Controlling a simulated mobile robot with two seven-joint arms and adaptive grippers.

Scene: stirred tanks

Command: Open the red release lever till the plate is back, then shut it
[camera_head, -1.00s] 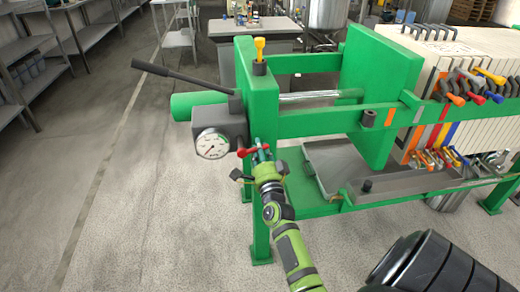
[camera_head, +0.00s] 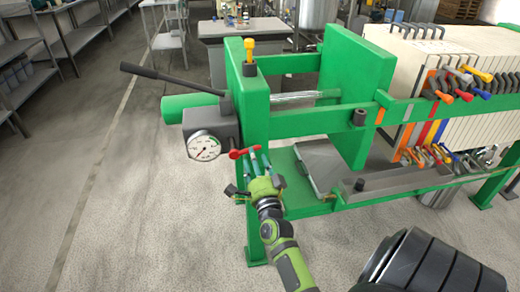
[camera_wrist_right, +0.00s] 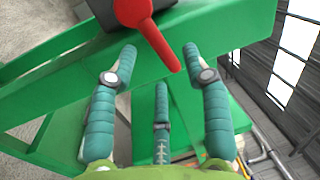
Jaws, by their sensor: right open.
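The red release lever (camera_head: 246,151) sticks out to the right from a dark grey block beside the pressure gauge (camera_head: 203,146). In the right wrist view the lever (camera_wrist_right: 150,32) hangs down with its tip between my fingertips. My right gripper (camera_head: 254,160) is just below the lever, pointing up at it. It is open, with its teal fingers (camera_wrist_right: 160,62) spread around the lever tip; I see no clear contact. The green plate (camera_head: 355,92) stands upright on the rails, close to the white plate pack (camera_head: 435,40). My left gripper is not in view.
A long dark pump handle (camera_head: 165,78) juts left from the green end frame (camera_head: 249,100). A yellow-topped knob (camera_head: 249,50) stands on the frame. A grey drip tray (camera_head: 320,165) lies below the rails. The floor on the left is clear.

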